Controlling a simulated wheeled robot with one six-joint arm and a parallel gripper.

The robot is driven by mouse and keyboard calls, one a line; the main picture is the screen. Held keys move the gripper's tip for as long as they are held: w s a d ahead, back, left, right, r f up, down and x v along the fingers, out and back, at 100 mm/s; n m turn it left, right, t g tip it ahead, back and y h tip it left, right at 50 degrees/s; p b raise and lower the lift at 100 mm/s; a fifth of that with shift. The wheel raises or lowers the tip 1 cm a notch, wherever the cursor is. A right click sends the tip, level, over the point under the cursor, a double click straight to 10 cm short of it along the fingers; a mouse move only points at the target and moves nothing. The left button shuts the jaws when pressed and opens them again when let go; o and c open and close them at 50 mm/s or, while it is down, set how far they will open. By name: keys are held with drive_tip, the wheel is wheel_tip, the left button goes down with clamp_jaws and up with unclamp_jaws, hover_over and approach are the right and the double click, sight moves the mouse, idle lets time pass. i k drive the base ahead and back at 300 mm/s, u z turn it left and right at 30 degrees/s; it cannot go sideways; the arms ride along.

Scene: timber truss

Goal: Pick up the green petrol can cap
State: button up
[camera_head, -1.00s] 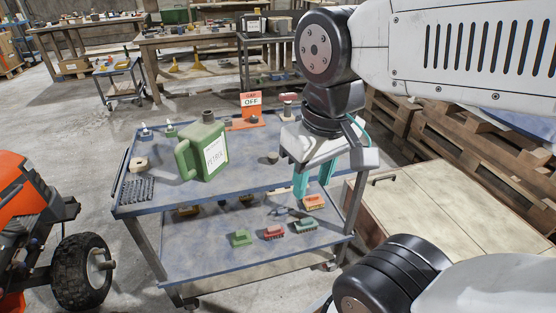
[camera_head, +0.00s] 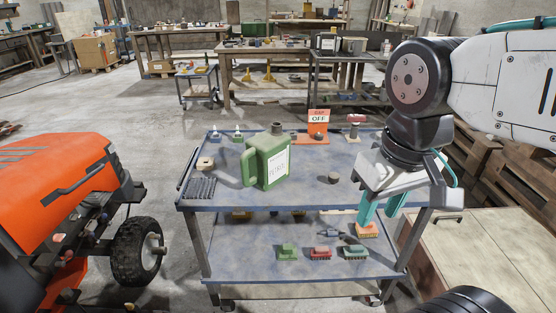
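The green petrol can (camera_head: 267,163) stands upright on the blue cart top, with a white label on its front and a dark neck (camera_head: 277,129) on top. I cannot tell if the neck is closed. A small round, dark, brownish-green piece (camera_head: 334,177) lies on the cart top to the right of the can; it looks like a cap, but its colour is hard to tell. My gripper (camera_head: 381,210) hangs to the right of this piece, near the cart's front right edge. Its two teal fingers are apart, with nothing seen between them.
An orange stand with a "CAP OFF" sign (camera_head: 318,118) is behind the can. A red-topped item (camera_head: 355,128) stands beside it. An orange tractor (camera_head: 60,190) is at left, pallets at right.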

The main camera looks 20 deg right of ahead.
sight(332, 177)
drive_tip(key=z, duration=0.5)
drive_tip(key=k, duration=1.25)
drive_tip(key=u, duration=0.15)
drive_tip(key=i, duration=1.9)
drive_tip(key=z, duration=0.8)
